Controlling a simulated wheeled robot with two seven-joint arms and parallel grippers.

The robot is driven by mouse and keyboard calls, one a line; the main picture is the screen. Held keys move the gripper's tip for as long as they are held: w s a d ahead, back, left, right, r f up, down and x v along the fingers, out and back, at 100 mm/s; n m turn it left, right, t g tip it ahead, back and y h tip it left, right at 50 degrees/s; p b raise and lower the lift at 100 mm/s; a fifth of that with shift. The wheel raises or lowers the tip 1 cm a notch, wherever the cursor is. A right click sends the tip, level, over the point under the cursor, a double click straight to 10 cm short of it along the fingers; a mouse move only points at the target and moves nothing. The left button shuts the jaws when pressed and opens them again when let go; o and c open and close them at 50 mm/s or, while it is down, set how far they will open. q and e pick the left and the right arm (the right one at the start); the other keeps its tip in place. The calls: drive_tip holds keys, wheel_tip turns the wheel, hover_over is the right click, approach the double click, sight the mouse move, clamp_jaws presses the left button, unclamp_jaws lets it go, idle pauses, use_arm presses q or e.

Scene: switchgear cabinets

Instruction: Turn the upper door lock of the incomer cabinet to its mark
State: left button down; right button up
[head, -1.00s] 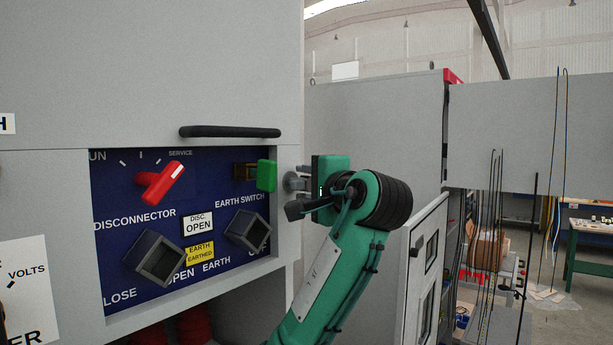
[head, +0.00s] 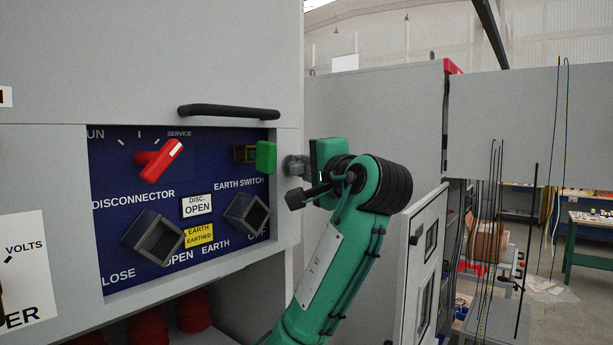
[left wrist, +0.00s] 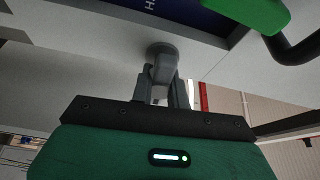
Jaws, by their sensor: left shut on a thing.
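The upper door lock (head: 292,166) is a small grey knob on the incomer cabinet's front frame, right of the blue panel. In the left wrist view the lock (left wrist: 161,50) shows a round base and a narrower grip. My left gripper (left wrist: 163,85) is shut on this grip, one grey finger on each side. In the head view my left gripper (head: 303,167) reaches the lock from the right, and its fingers partly hide the lock. I cannot make out the lock's mark. My right gripper is in neither view.
The blue panel (head: 222,160) carries a red disconnector handle (head: 158,160), a green handle (head: 265,157) and two square sockets. A black bar handle (head: 228,112) juts out above it. A cabinet door with windows (head: 424,250) stands open at the right, near my left arm.

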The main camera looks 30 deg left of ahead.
use_arm(q)
drive_tip(key=n+y+b, duration=0.1)
drive_tip(key=n+b, duration=0.2)
drive_tip(key=b, duration=0.1)
drive_tip(key=n+g+y+b, duration=0.1)
drive_tip(key=n+b, duration=0.2)
drive_tip(key=b, duration=0.1)
drive_tip(key=n+y+b, duration=0.1)
drive_tip(key=n+b, duration=0.2)
drive_tip(key=n, duration=0.1)
drive_tip(key=shift+f+y+b, duration=0.4)
drive_tip(key=shift+n+g+b, duration=0.35)
drive_tip(key=shift+n+g, duration=0.05)
drive_tip(key=shift+n, duration=0.1)
drive_tip(key=n+g+b, duration=0.1)
drive_tip(key=n, duration=0.1)
drive_tip(key=n+g+y+b, duration=0.1)
drive_tip(key=n, duration=0.2)
drive_tip(key=shift+r+y, duration=0.2)
drive_tip(key=shift+y, duration=0.1)
drive_tip(key=shift+r+n+g+y+b, duration=0.15)
drive_tip(key=shift+n+g+b, duration=0.35)
drive_tip(key=shift+n, duration=0.8)
drive_tip(key=shift+f+n+g+y+b, duration=0.15)
drive_tip(key=shift+n+g, duration=0.65)
drive_tip(key=shift+n, duration=0.5)
drive_tip(key=shift+r, duration=0.1)
drive_tip(key=c, duration=1.4)
unclamp_jaws()
drive_tip(key=shift+o, duration=0.2)
